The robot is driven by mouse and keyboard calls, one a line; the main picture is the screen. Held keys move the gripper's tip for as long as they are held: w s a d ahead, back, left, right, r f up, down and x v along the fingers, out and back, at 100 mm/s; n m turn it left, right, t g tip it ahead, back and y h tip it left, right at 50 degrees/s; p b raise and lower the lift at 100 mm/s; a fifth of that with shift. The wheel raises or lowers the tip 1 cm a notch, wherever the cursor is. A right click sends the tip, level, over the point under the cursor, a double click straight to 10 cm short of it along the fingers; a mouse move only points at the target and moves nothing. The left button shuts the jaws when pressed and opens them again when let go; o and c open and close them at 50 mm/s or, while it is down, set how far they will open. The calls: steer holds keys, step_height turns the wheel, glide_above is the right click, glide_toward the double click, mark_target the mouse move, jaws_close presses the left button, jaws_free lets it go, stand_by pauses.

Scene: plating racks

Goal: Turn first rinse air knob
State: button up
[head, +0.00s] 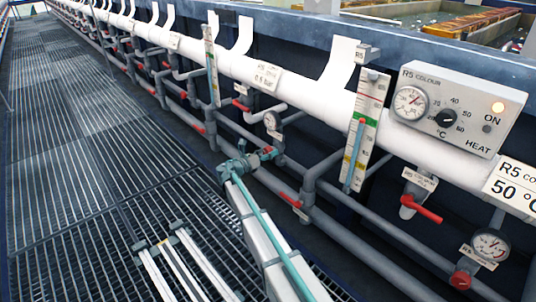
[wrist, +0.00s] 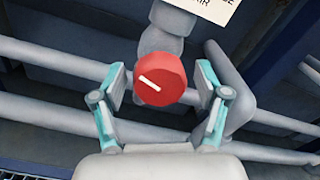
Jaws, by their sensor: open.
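A round red knob (wrist: 160,80) with a white mark line sits in the middle of the wrist view. Its line slants down to the right. It sits on a grey valve fitting on a pipe. My gripper (wrist: 159,74) is open, with one teal-and-grey finger on each side of the knob. Gaps show between the fingers and the knob in this view; the depth between them is hard to judge. In the head view my gripper (head: 250,159) is at the pipes below the white main, with a small red part (head: 267,150) between its fingers. The fingers partly hide that spot.
A partly cropped white label (wrist: 205,8) hangs above the knob. Grey pipes (wrist: 60,75) run behind it. Red-handled valves (head: 423,210) and gauges (head: 491,245) line the rack to the right. A grated walkway (head: 70,150) lies open at left.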

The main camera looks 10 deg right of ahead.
steer(key=shift+c, duration=0.2)
steer(key=c, duration=1.1)
steer(key=shift+r+m+p, duration=0.15)
steer(key=shift+m+p, duration=0.55)
steer(key=shift+p, duration=0.2)
steer(key=shift+m, duration=0.7)
steer(key=o, duration=1.1)
steer(key=shift+o, duration=0.2)
steer(key=v, duration=1.2)
